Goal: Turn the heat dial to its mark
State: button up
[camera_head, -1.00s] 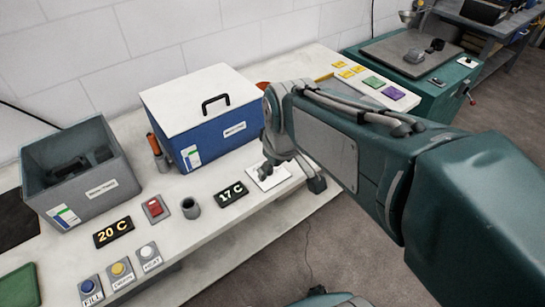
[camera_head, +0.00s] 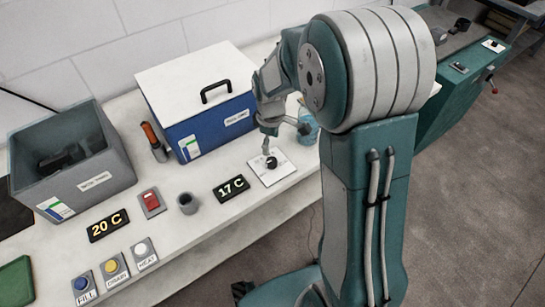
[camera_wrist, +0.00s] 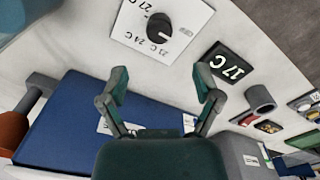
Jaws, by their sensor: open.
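The heat dial is a black round knob (camera_head: 271,163) on a white square plate (camera_head: 283,172) on the bench, right of the 17 C display (camera_head: 231,188). In the wrist view the knob (camera_wrist: 159,27) sits on its plate (camera_wrist: 185,18) at the top, beside printed marks including 21 C and 24 C. A small light pointer shows on the knob. My gripper (camera_head: 284,139) is open and empty near the dial. In the wrist view both fingers of my gripper (camera_wrist: 160,83) are spread apart, with the knob beyond the fingertips and not between them.
A blue box with white lid (camera_head: 200,95) stands behind the dial, close to my gripper. A blue glass container (camera_head: 308,128) is behind it. A grey bin (camera_head: 95,185), a 20 C display (camera_head: 108,225), a red switch (camera_head: 151,202) and a grey cup (camera_head: 188,203) stand left.

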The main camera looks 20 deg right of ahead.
aim_at(272, 160)
jog(key=f, duration=0.8)
jog(key=shift+d, duration=0.35)
jog(key=shift+a+f, duration=0.1)
jog(key=shift+f, duration=0.1)
jog(key=shift+a, duration=0.25)
jog(key=shift+c, duration=0.2)
jog(key=shift+d, duration=0.1)
jog(key=c, duration=1.1)
